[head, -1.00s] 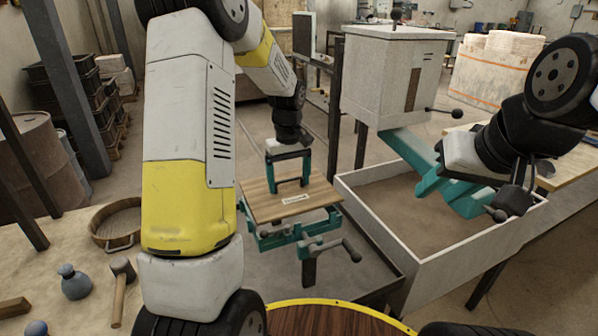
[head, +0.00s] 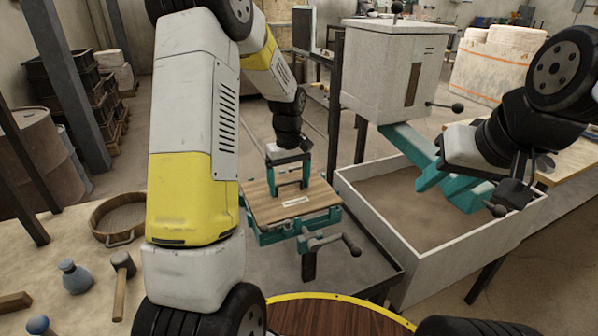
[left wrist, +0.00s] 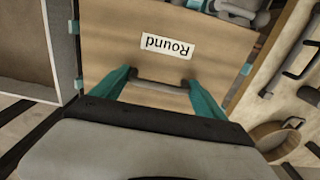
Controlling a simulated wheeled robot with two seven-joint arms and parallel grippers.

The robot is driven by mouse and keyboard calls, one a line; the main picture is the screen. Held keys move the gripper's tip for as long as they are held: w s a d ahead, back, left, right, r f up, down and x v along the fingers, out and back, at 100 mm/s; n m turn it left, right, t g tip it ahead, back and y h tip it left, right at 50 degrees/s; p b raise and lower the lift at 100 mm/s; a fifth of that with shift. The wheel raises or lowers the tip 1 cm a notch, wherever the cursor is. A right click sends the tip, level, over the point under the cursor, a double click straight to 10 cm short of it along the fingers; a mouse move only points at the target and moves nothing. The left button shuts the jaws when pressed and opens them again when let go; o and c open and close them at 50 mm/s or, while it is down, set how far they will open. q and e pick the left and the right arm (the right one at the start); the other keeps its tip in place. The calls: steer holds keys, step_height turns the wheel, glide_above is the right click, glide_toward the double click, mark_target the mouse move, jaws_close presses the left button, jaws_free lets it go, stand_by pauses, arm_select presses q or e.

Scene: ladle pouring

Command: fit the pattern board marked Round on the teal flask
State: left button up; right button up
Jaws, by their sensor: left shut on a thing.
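The pattern board (head: 262,207) is a flat wooden plate with a white label, which reads Round upside down in the left wrist view (left wrist: 168,46). It lies roughly level over the teal flask (head: 272,237), which is mostly hidden beneath it. Teal lugs show at the board's side edges in the left wrist view. Any small gap between board and flask cannot be judged. My left gripper (head: 291,184) is above the board, shut on its grey bar handle (left wrist: 160,87). My right gripper (head: 512,188) is by the teal chute at the right; its finger opening is unclear.
A white-rimmed sand bin (head: 420,279) stands right of the flask, under a grey hopper (head: 393,75) with a teal chute (head: 410,148). A crank handle (head: 350,245) projects in front of the flask. A bench at left holds a sieve (head: 103,232), mallet (head: 121,285) and blue bottle (head: 76,280).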

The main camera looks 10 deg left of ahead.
arm_select(q)
steer(key=shift+f, duration=0.25)
steer(key=shift+f, duration=0.35)
steer(key=shift+f, duration=0.2)
steer(key=o, duration=1.1)
steer(key=shift+o, duration=0.2)
steer(key=shift+r, duration=3)
